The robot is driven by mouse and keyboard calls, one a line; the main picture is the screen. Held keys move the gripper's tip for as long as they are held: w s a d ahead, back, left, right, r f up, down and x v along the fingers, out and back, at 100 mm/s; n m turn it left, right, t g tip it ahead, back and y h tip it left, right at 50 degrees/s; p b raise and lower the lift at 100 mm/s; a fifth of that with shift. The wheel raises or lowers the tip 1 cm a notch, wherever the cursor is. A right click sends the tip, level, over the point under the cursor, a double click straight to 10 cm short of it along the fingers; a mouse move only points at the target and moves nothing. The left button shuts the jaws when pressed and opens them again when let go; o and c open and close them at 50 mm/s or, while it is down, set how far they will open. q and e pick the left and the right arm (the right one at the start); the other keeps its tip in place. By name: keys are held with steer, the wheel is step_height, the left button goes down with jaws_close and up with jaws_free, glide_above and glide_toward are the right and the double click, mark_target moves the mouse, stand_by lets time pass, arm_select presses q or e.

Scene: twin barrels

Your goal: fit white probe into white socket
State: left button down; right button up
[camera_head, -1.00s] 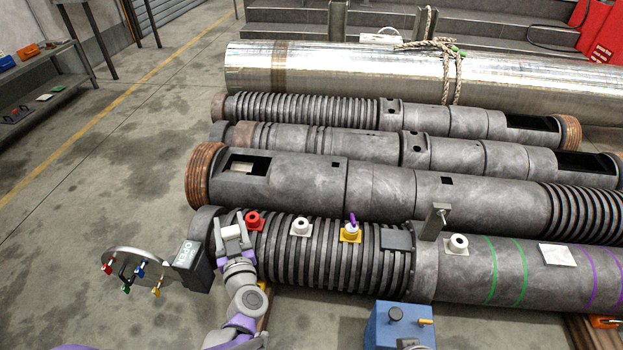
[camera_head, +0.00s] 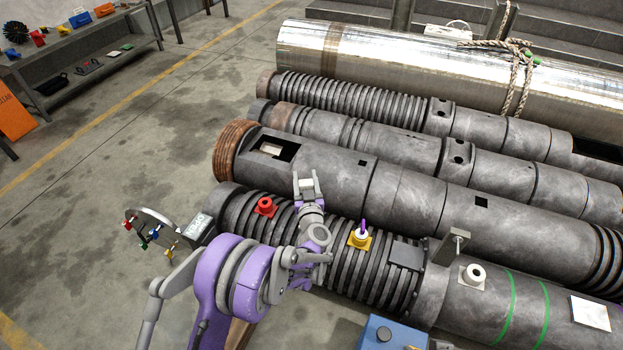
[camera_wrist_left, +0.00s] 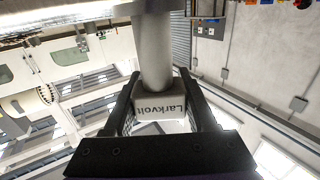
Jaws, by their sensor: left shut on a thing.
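My left gripper (camera_head: 308,188) is shut on a pale block lettered "Larkvolt" with a thick cylinder, apparently the white probe; the block (camera_wrist_left: 160,108) shows between the fingers in the left wrist view. In the head view the gripper is raised above the front ribbed barrel (camera_head: 385,285), between the red socket (camera_head: 265,207) and the yellow socket (camera_head: 359,238). My left arm hides the barrel there, where a white socket stood in the earlier frame. Another white socket (camera_head: 473,277) sits on the smooth part to the right. My right gripper is not in view.
A purple-tipped pin stands in the yellow socket. A ring (camera_head: 150,230) with coloured probes is at the barrel's left end. An upright grey bracket (camera_head: 455,245) rises beside the right white socket. A blue box (camera_head: 390,332) is in front. Other barrels lie behind.

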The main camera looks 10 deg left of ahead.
arm_select(q)
steer(key=w+f, duration=0.4)
steer(key=f, duration=0.1)
steer(key=shift+w+d, duration=0.2)
steer(key=shift+f, duration=0.15)
steer(key=shift+s+f+b, duration=0.1)
steer(key=shift+f+b, duration=2.45)
steer(key=shift+f, duration=0.3)
steer(key=shift+b, duration=0.35)
steer(key=shift+f+b, duration=0.6)
steer(key=shift+f, duration=0.45)
